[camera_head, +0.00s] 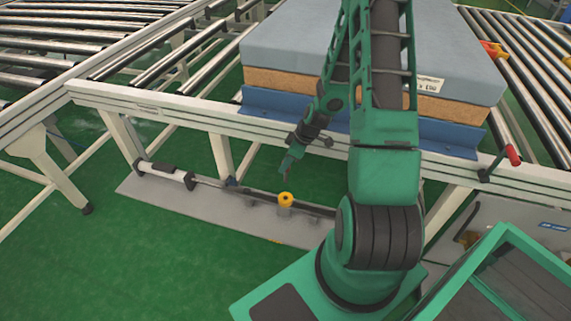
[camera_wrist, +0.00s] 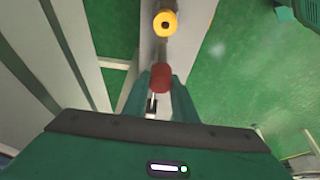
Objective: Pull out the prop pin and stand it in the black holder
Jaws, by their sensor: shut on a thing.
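My gripper (camera_wrist: 157,98) is shut on the prop pin, whose red head (camera_wrist: 160,77) shows between the green fingertips in the wrist view. The pin's shank is mostly hidden. In the head view my gripper (camera_head: 288,169) hangs in front of the conveyor frame, above the grey floor plate. A yellow ring with a dark hole (camera_head: 285,199) stands on that plate, just below my gripper. It also shows in the wrist view (camera_wrist: 165,23), ahead of the red head and apart from it. I cannot tell whether this ring belongs to the black holder; no other holder is clear.
A grey-blue mattress (camera_head: 290,48) lies on the conveyor behind my arm. The conveyor's front rail (camera_head: 190,107) and legs (camera_head: 221,157) stand close behind my gripper. A black-and-white cylinder rod (camera_head: 162,172) lies along the floor plate (camera_head: 215,212). Green floor at front left is clear.

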